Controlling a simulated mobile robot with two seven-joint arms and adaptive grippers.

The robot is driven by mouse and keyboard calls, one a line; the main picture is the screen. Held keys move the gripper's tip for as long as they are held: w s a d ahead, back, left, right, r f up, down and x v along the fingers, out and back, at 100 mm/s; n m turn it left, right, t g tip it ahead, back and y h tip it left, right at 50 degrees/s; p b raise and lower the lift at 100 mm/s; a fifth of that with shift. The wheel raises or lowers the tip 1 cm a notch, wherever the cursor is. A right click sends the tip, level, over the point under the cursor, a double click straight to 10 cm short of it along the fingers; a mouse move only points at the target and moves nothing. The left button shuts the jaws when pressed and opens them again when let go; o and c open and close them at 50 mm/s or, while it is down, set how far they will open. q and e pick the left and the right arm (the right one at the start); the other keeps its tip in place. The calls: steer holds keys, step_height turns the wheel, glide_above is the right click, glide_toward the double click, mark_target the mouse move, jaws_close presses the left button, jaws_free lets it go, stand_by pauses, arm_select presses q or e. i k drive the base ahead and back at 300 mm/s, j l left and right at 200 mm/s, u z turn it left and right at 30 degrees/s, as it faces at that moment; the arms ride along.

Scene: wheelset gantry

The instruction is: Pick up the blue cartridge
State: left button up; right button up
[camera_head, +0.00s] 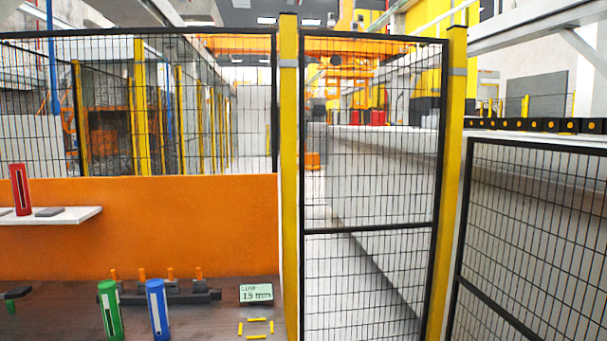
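The blue cartridge (158,309) stands on the dark tabletop at the lower left of the head view. It is a cylinder with a white stripe down its front and leans slightly. A green cartridge (110,310) of similar shape stands just to its left, with a small gap between them. Neither of my grippers can be made out in this view.
A dark holder with orange pegs (172,293) lies behind the cartridges. A label sign (256,293) and yellow corner marks (257,337) are to the right. A red cartridge (20,190) stands on a white shelf (72,216). An orange panel (190,222) and mesh fence (372,180) stand behind.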

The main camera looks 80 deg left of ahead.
mark_target(157, 302)
steer(key=u, duration=3.8)
